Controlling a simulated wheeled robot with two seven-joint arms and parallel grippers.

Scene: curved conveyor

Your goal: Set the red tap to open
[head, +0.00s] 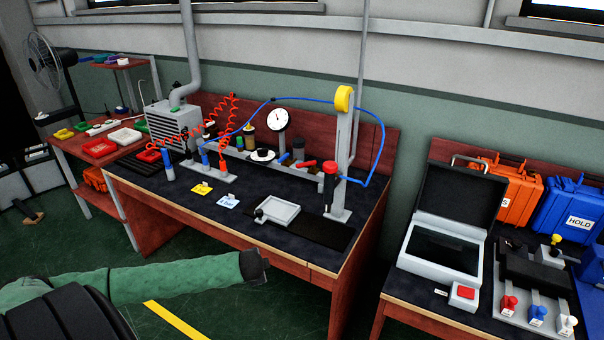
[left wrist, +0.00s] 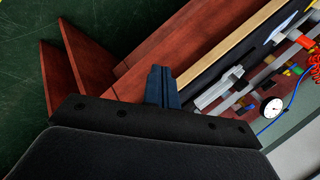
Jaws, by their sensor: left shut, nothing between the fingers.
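A red tap (head: 508,305) stands upright at the front of the right-hand bench. It is the leftmost in a row with a blue tap (head: 537,316) and a white tap (head: 566,325), on a grey base. Its handle setting is too small to tell. My left arm comes in from the left in a green sleeve, and its dark end with the left gripper (head: 262,266) is in front of the middle bench, well left of the red tap. In the left wrist view the left gripper's fingers (left wrist: 162,88) are together and empty. My right gripper is not in view.
The middle bench (head: 220,225) carries a gauge (head: 278,118), a grey tray (head: 277,212) and a blue hose. On the right bench, a grey case (head: 440,250) with an open lid and a red button (head: 465,293) stand left of the taps. A floor gap separates the benches.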

